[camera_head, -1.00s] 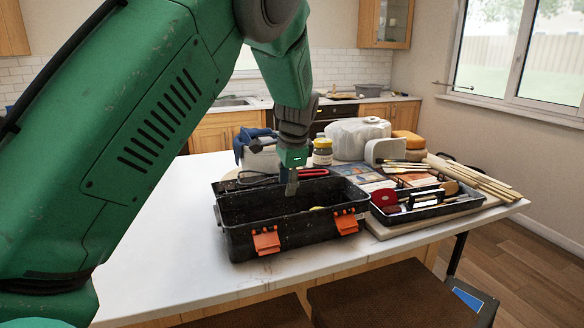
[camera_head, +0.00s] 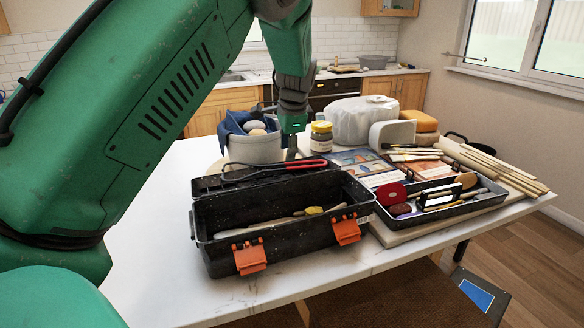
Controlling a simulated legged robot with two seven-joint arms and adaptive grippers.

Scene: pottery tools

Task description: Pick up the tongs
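The tongs (camera_head: 300,164), with red handles and dark thin arms reaching left, lie along the back edge of the open black toolbox (camera_head: 280,236). My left gripper (camera_head: 291,154) points down just behind and above the tongs, its tip close to the red handles. I cannot tell whether it touches them. Its fingers show nearly edge-on, so their opening is unclear. My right gripper is out of view.
A white pot with blue cloth (camera_head: 254,148) stands close behind the toolbox, left of my gripper. A jar (camera_head: 321,138) stands to the right. A black tool tray (camera_head: 455,205) and wooden sticks (camera_head: 500,172) fill the right side. The table's left front is clear.

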